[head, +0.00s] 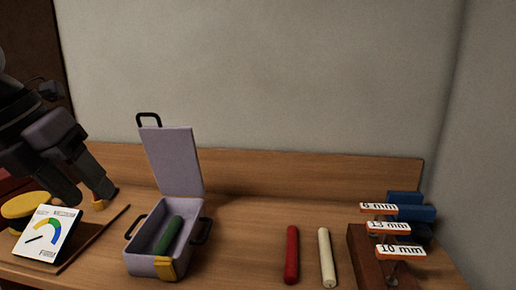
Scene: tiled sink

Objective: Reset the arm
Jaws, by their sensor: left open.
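My left gripper (90,196) reaches in from the left edge of the head view, fingers pointing down, open. It is over the left end of the counter, left of the open box and behind the white dial card. One fingertip is close to a small yellow-orange piece (113,194); I cannot tell whether they touch. My right gripper is out of view. The lilac box (140,265) stands with its lid (173,160) upright, and a green rod (168,235) lies inside.
A white dial card (46,233) and a yellow oval item (25,205) are at the left, by a brown board (92,241). Red (291,255) and cream rods (327,258) lie right of the box. A rack with millimetre labels (396,226) stands far right. A wall closes the back.

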